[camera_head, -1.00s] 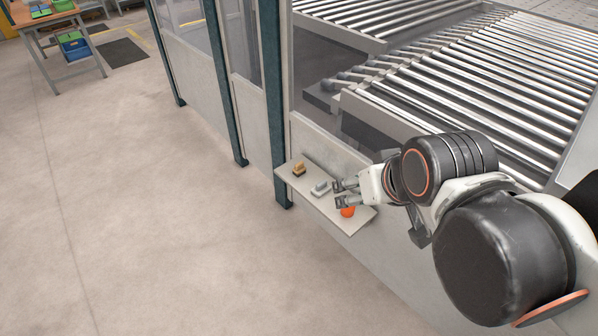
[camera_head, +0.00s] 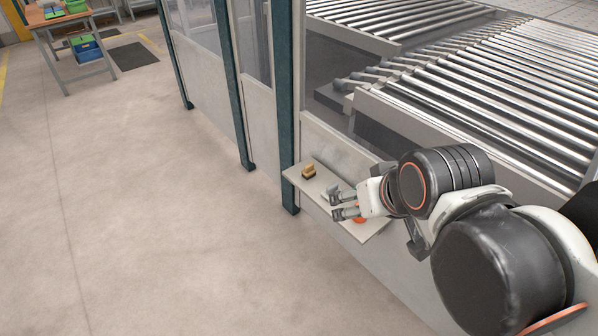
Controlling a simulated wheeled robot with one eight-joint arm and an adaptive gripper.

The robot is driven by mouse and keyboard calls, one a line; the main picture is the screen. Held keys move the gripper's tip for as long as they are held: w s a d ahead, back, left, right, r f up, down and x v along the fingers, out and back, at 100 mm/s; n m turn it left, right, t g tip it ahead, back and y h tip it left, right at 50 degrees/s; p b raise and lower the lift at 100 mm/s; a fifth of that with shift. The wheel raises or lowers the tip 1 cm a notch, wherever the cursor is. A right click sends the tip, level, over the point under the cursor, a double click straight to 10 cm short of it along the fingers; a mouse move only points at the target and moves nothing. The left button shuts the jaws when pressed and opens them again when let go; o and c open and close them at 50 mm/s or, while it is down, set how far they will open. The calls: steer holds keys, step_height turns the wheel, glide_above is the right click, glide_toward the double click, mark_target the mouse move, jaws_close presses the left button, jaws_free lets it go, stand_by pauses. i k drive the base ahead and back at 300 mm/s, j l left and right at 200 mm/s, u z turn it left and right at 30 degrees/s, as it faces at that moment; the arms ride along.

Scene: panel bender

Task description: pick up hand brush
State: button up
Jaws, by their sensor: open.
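The hand brush (camera_head: 309,171), tan on top with a dark lower part, lies at the far left end of a small pale shelf (camera_head: 300,183) on the machine's side panel. My gripper (camera_head: 334,204) is open over the middle of the shelf, with its fingers pointing left. It is to the right of the brush and apart from it. A grey-white object (camera_head: 326,196) lies on the shelf and is mostly hidden by the fingers. An orange round object (camera_head: 360,221) shows partly beneath my gripper.
Roller conveyors (camera_head: 480,90) lie behind the panel at the right. The floor (camera_head: 150,220) at left is open. A workbench (camera_head: 68,25) with bins stands at the far left.

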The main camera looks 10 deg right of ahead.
mark_target(309, 171)
steer(key=i+u, duration=0.75)
steer(key=i, duration=0.2)
